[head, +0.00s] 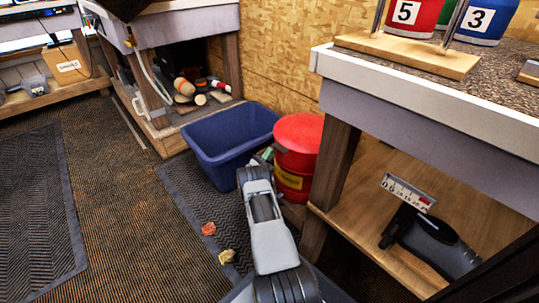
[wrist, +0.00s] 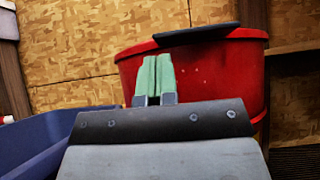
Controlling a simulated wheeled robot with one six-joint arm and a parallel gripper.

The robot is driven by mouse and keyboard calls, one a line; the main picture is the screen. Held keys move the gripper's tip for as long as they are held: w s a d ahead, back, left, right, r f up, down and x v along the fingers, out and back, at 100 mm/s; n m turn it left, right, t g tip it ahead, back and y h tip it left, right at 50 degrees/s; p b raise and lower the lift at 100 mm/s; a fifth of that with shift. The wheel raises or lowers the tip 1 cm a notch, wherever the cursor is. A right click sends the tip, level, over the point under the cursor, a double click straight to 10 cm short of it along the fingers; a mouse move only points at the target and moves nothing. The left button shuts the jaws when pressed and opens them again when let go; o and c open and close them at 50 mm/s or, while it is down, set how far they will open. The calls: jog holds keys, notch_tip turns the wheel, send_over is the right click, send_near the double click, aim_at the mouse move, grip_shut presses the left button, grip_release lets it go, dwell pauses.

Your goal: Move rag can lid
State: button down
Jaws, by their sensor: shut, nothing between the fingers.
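The red rag can (head: 292,182) stands on the floor beside the workbench leg, with a yellow label on its front. Its round red lid (head: 300,131) sits on top and looks closed. In the wrist view the red can (wrist: 220,78) fills the upper middle, and a flat black piece (wrist: 212,34) juts out at its top edge. My gripper (head: 266,154) is at the can's left side, near lid height. In the wrist view its green fingertips (wrist: 153,76) are together and empty, in front of the can. I cannot tell whether they touch it.
A blue bin (head: 228,143) stands just left of the can, close to my gripper. The workbench (head: 430,115) and its lower shelf (head: 390,180) bound the right side. Two small crumpled things (head: 208,229) lie on the mat. The carpet at left is open.

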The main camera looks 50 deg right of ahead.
jog(key=shift+r, duration=0.65)
